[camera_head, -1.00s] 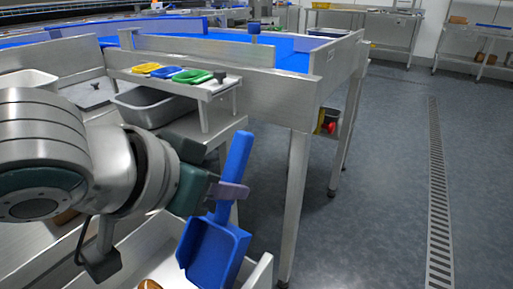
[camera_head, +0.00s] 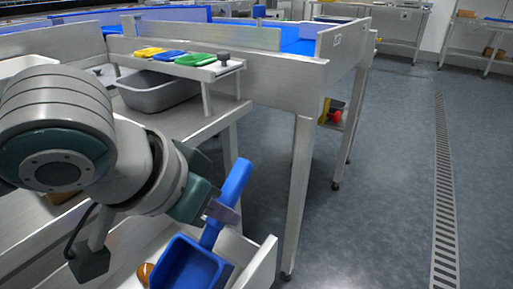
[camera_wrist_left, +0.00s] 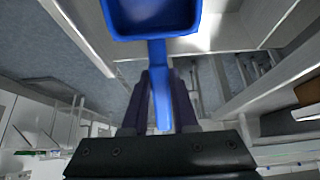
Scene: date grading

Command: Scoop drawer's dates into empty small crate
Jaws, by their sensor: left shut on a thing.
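My left gripper (camera_head: 221,211) is shut on the handle of a blue scoop (camera_head: 193,267). The handle slants up to the right and the pan hangs down at the left. The pan is over or inside an open pale drawer (camera_head: 262,264); I cannot tell whether it touches the bottom. A brown date (camera_head: 144,272) shows at the pan's left edge; other dates are hidden or out of frame. In the left wrist view the scoop's pan (camera_wrist_left: 152,15) looks empty, with its handle between my fingers (camera_wrist_left: 160,80). My right gripper is not in view.
A grey tub (camera_head: 158,93) stands on the steel bench under a small shelf (camera_head: 222,70) with yellow, blue and green items. A white container (camera_head: 25,66) is partly visible at the far left. A table leg (camera_head: 298,200) stands just beyond the drawer. Open floor lies right.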

